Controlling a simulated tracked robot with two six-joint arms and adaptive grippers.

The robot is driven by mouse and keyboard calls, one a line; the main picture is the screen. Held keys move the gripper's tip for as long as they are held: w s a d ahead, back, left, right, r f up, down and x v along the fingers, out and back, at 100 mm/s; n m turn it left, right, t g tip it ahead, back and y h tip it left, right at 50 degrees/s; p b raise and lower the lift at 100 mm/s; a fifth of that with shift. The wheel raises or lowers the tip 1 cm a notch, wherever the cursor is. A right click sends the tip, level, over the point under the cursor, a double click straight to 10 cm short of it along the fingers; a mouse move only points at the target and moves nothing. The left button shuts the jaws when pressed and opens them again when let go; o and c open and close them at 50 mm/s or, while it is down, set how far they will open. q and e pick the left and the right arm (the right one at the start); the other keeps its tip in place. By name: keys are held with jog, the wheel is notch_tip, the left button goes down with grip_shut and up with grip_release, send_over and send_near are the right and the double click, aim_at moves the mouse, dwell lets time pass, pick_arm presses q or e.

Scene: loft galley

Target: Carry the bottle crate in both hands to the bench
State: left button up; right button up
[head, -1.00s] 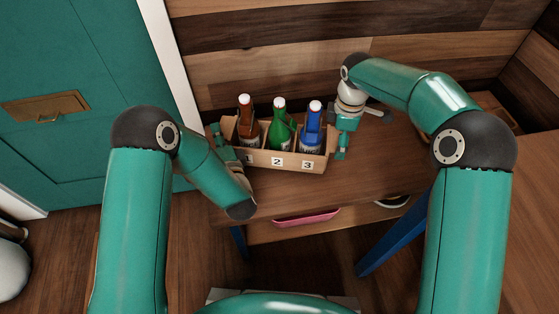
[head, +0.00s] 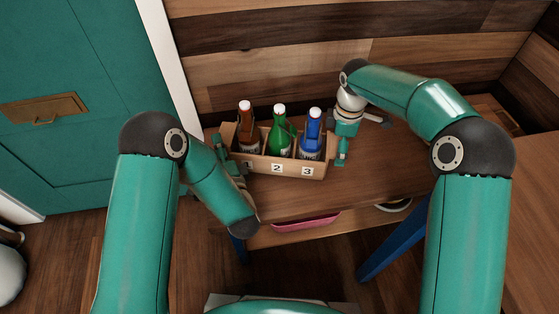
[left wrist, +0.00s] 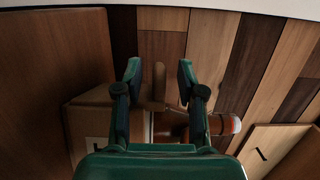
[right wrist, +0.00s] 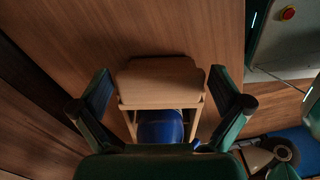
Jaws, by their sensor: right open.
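The bottle crate (head: 292,170), light wood with numbered labels, appears to rest upright on a wooden tabletop (head: 375,172). It holds a brown bottle (head: 247,135), a green bottle (head: 280,138) and a blue bottle (head: 312,138). My left gripper (head: 226,158) is at the crate's left end. In the left wrist view its fingers (left wrist: 159,70) are apart on either side of the crate's end piece, with gaps showing. My right gripper (head: 343,150) is at the right end. In the right wrist view its fingers (right wrist: 160,78) are spread wide around the crate's end, apart from it.
A plank wall stands close behind the crate. A teal door (head: 70,110) is at the left. A pink tray (head: 305,221) lies below the tabletop, near a blue leg (head: 395,240). Tabletop in front and right of the crate is clear.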

pick_arm(q)
jog(key=v, duration=0.8)
jog(key=shift+w+d, duration=0.1)
jog(key=shift+s+d, duration=0.2)
jog(key=shift+s, duration=0.35)
pick_arm(e)
jog(key=shift+r, duration=0.15)
notch_tip(320, 180, up, 12)
jog(key=shift+f, duration=0.2)
pick_arm(q)
jog(key=shift+s, duration=0.15)
pick_arm(e)
jog(key=shift+f, duration=0.1)
